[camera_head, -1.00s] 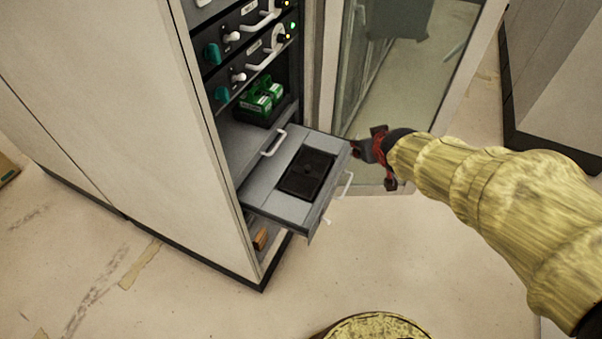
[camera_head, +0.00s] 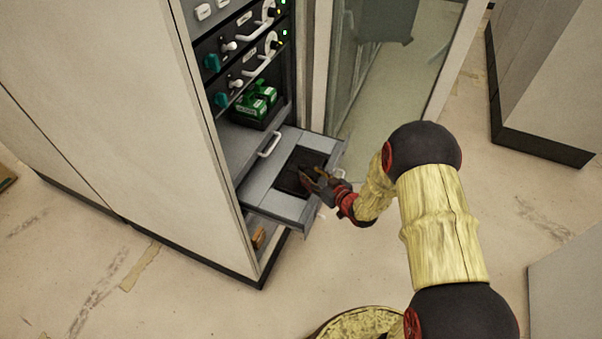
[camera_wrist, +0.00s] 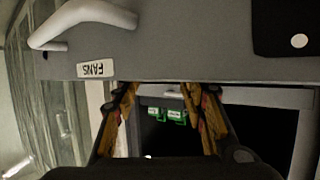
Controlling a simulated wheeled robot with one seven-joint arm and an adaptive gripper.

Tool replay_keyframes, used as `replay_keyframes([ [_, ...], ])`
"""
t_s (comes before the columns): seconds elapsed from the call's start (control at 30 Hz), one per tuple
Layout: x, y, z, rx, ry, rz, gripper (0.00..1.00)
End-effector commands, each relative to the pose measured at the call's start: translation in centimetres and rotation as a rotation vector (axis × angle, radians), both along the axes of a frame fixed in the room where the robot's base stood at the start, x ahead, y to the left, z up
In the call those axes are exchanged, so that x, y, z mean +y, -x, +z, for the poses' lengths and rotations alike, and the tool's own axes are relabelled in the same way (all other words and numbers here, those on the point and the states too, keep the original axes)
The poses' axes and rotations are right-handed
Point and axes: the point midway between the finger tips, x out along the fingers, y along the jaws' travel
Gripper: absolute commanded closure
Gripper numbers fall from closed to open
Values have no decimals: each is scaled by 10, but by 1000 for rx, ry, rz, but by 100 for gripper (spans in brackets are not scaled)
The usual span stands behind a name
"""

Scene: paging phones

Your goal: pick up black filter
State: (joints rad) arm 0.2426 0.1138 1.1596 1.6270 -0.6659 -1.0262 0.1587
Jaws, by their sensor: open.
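The black filter (camera_head: 292,172) is a flat, dark square panel. It lies in the top of the grey pulled-out drawer (camera_head: 262,190) of the cabinet. My gripper (camera_head: 308,180) is over the right part of the filter in the head view and hides some of it. In the wrist view, my gripper (camera_wrist: 160,92) has its two fingers spread with nothing between them. A black panel with a white round spot, apparently the filter (camera_wrist: 282,22), shows at the upper right, apart from the fingers. Whether my gripper touches the filter in the head view is unclear.
Green blocks (camera_head: 260,100) sit on a shelf above. The open glass door (camera_head: 385,80) stands behind the drawer.

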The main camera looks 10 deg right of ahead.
Motion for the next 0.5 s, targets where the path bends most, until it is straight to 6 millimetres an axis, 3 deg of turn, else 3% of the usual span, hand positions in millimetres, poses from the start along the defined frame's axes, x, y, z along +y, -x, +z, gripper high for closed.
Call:
replay_keyframes([
  [0.3,11,-38,-16,-1,1,0,58],
  [0.5,15,-47,-18,1,1,-1,58],
])
